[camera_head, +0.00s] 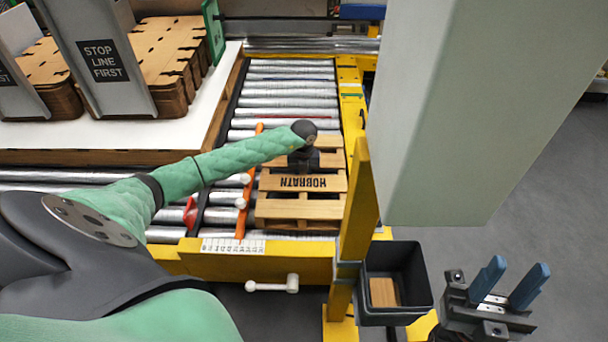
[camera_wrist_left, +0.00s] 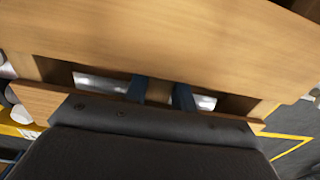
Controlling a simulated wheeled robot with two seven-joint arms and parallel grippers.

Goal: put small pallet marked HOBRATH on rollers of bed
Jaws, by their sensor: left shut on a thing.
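The small wooden pallet marked HOBRATH (camera_head: 300,206) is over the silver rollers of the bed (camera_head: 290,93), near its front end; I cannot tell whether it rests on them. The label reads upside down in the head view. My left gripper (camera_head: 304,160) is over the pallet's far part, its fingers hidden by the wrist. In the left wrist view the blue fingertips (camera_wrist_left: 160,93) are shut on a wooden part of the pallet (camera_wrist_left: 170,45), with rollers showing below. My right gripper (camera_head: 505,288) is open and empty at the lower right, off the bed.
A yellow frame (camera_head: 230,265) edges the bed, with a yellow post (camera_head: 359,205) right of the pallet. An orange bar (camera_head: 246,190) lies left of the pallet. A black bin (camera_head: 421,305) hangs at the front right. Stacked blanks stand on a white table (camera_head: 170,132). A pale column blocks the right.

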